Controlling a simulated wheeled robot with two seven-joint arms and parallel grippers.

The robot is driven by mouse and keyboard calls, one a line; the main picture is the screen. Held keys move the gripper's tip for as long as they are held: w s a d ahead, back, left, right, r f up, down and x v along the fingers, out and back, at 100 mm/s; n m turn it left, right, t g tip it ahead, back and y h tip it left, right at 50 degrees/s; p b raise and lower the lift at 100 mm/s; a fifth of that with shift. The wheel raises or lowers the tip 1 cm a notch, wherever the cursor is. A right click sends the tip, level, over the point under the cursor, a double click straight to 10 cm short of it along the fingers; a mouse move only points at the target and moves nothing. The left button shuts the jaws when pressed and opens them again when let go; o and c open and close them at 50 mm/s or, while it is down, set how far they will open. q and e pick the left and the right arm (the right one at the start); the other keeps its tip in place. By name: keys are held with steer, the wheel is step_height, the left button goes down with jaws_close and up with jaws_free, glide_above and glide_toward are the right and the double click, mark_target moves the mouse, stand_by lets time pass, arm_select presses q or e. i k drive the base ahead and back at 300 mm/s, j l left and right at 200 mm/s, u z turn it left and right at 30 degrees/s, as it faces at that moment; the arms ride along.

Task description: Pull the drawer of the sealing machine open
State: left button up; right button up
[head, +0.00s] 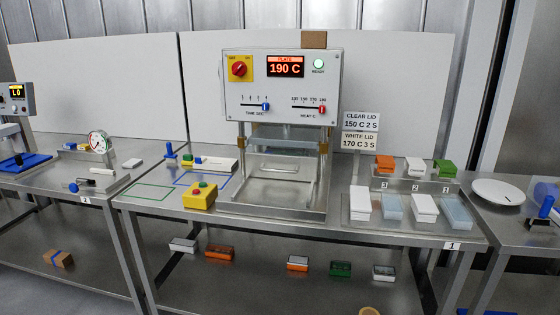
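The sealing machine (283,110) stands at the middle of the bench against a white back panel. Its white control face has a red knob, a display reading "PLATE 190 C", a lit green READY lamp and two sliders. Below the face, a grey-blue plate (285,140) sits between the posts. Under it a pale bar-like handle (283,168) shows at the front of what looks like the drawer, which appears pushed in. A bare metal base (280,207) extends in front. Neither of my grippers is in view.
A yellow two-button box (200,196) stands left of the machine's base. Lid signs (360,131) stand beside the machine. A white plate (498,193) lies far right. Boxes lie on the lower shelf.

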mark_target(268, 166)
steer(key=i+z, duration=0.15)
steer(key=i, duration=0.4)
steer(key=i+j+z, duration=0.15)
steer(key=i, duration=0.35)
